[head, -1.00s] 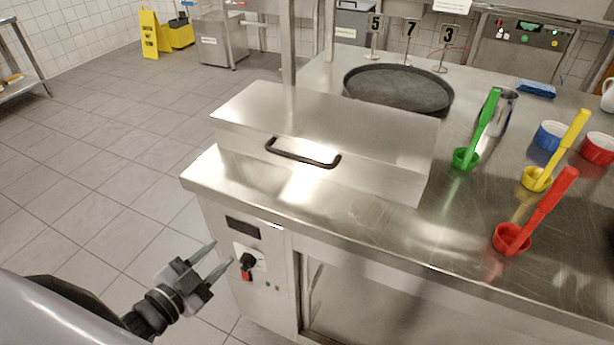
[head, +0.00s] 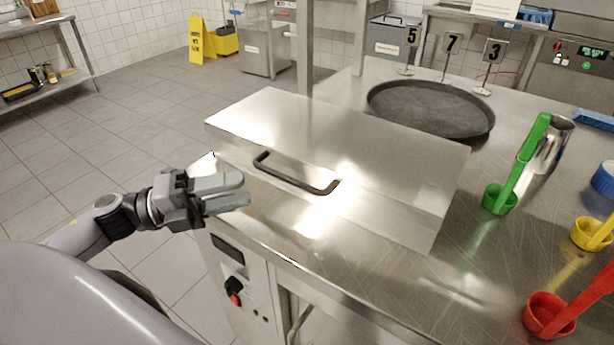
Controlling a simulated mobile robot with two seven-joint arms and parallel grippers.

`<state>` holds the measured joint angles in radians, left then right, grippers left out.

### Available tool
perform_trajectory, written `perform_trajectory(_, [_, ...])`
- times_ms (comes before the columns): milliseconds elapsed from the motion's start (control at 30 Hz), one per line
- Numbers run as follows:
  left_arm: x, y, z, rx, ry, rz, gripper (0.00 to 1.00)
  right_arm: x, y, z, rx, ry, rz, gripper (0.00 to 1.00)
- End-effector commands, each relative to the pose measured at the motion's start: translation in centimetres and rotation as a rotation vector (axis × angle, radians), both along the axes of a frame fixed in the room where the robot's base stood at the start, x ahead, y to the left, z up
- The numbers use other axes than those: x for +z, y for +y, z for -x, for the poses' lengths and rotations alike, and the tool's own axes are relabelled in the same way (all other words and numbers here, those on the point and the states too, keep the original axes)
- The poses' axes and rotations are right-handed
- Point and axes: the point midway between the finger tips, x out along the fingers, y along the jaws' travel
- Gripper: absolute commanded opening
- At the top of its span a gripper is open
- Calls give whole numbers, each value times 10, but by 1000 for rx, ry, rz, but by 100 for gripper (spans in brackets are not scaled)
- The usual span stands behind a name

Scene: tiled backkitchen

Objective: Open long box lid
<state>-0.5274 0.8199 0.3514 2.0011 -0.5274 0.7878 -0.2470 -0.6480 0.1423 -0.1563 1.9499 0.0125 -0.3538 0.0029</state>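The long box is a stainless steel box (head: 400,212) on the counter, and its flat lid (head: 330,125) is closed. A black bar handle (head: 297,181) runs along the lid's near side. My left gripper (head: 246,190) is at the near left of the box, just left of the handle and apart from it. Its two fingers point right toward the handle, with a narrow gap between them and nothing held. My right gripper is not in view.
A round black tray (head: 432,108) lies behind the box. Green (head: 501,198), yellow (head: 592,233) and red (head: 549,314) scoops stand to the right, with a metal jug (head: 552,146). Number stands are at the back. A knob panel (head: 234,288) is below the counter edge.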

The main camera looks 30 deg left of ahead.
Motion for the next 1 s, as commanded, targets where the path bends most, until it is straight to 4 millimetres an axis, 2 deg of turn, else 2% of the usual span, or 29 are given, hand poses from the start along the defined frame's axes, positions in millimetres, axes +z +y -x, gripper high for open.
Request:
perform_trajectory(233, [1, -3, -3, 0, -1, 1, 38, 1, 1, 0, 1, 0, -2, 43])
perform_trajectory(700, [9, -43, -37, 1, -1, 2, 38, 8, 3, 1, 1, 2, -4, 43])
perform_trajectory(1000, [9, -54, -46, 2, 2, 2, 38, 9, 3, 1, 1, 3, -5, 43])
